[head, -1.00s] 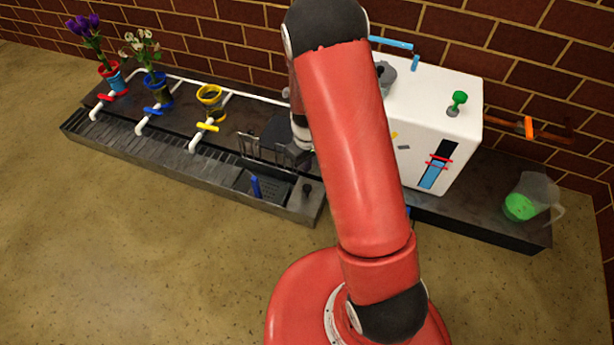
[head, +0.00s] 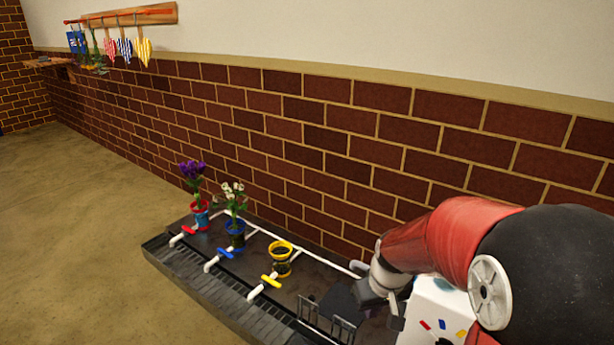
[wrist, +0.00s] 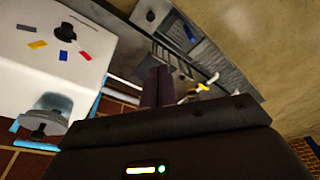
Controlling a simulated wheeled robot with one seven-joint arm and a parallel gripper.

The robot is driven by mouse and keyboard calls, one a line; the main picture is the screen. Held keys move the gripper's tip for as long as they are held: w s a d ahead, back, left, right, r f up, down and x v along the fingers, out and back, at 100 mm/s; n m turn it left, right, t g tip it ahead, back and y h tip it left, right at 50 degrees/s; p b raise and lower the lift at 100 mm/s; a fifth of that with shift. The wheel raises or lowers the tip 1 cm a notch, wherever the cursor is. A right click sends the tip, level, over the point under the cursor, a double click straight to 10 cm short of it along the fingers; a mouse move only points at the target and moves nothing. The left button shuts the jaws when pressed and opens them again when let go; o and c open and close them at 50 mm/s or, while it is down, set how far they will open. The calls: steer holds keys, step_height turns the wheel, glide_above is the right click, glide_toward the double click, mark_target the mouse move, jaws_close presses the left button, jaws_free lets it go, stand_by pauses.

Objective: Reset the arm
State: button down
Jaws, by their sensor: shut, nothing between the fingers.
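My gripper (wrist: 157,78) shows in the wrist view with its two dark fingers together and nothing between them. In the head view my red and black arm reaches in from the right, bent low. Its grey wrist end hangs over the right part of the dark station, beside the white box (head: 432,315). The fingertips are hard to make out there. In the wrist view the white box (wrist: 45,75) lies to the left of the fingers, apart from them.
A brick wall (head: 300,150) runs behind. Pink, blue and yellow cloths (head: 124,48) hang far left. The left floor is clear.

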steer(key=s+d+r+m+t+p, duration=0.1)
steer(key=s+r+m+t+p, duration=0.2)
steer(key=s+r, duration=1.5)
steer(key=shift+r+t+h+p, duration=0.3)
steer(key=shift+r+h+p, duration=0.05)
steer(key=shift+h+p, duration=0.05)
steer(key=shift+w, duration=0.15)
stand_by(4.5)
